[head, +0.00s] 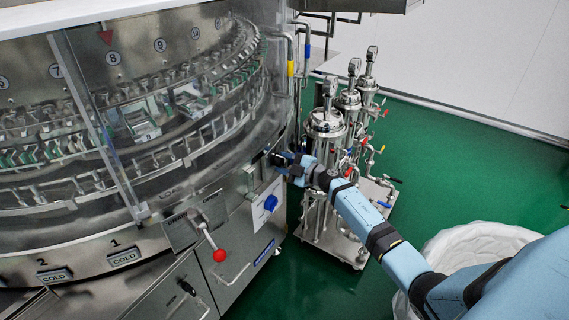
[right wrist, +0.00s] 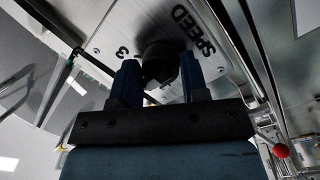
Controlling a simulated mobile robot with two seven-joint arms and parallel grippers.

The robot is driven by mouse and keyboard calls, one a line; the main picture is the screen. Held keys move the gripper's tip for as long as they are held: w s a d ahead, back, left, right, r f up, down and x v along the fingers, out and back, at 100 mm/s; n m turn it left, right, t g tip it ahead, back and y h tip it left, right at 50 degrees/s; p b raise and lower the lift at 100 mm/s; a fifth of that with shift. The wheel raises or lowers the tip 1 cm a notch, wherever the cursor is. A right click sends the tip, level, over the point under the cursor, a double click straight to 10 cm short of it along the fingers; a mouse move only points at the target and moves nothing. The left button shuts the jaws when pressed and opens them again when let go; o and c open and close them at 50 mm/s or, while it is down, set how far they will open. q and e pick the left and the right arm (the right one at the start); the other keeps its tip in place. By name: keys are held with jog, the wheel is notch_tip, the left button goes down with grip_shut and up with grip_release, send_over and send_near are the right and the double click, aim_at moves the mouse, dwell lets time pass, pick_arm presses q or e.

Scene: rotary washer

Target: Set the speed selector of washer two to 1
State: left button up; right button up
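The speed selector is a dark round knob (right wrist: 160,62) on a metal panel in the right wrist view, beside the printed word SPEED (right wrist: 193,30) and a digit 3 (right wrist: 122,52). My right gripper (right wrist: 159,82) has its two blue fingers apart, one on each side of the knob; I cannot tell whether they touch it. Which number the knob points to is not readable. In the head view my right gripper (head: 284,161) is at the right edge of the washer (head: 235,205), and it hides the selector. My left gripper is not in view.
Metal filter housings (head: 325,123) on a cart stand close to the right. A bin with a white liner (head: 470,238) is under my right arm.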

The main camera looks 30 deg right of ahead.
jog(key=shift+f, duration=0.1)
jog(key=shift+c, duration=0.8)
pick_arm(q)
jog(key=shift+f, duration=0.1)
pick_arm(e)
jog(key=shift+f, duration=0.1)
jog(key=shift+n+b, duration=0.6)
jog(key=shift+n, duration=0.2)
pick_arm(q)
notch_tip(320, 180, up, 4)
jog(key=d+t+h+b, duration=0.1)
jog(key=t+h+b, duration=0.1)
pick_arm(e)
jog(key=shift+f+n, duration=0.2)
jog(key=shift+n, duration=1)
jog(key=n+y+b, duration=0.1)
jog(key=n, duration=0.1)
jog(key=shift+n, duration=0.3)
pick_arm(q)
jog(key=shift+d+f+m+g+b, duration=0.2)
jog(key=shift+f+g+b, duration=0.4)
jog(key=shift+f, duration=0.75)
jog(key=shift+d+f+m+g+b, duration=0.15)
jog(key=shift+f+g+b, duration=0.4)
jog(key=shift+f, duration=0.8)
pick_arm(e)
jog(key=shift+r+n, duration=0.15)
jog(key=shift+n, duration=1.25)
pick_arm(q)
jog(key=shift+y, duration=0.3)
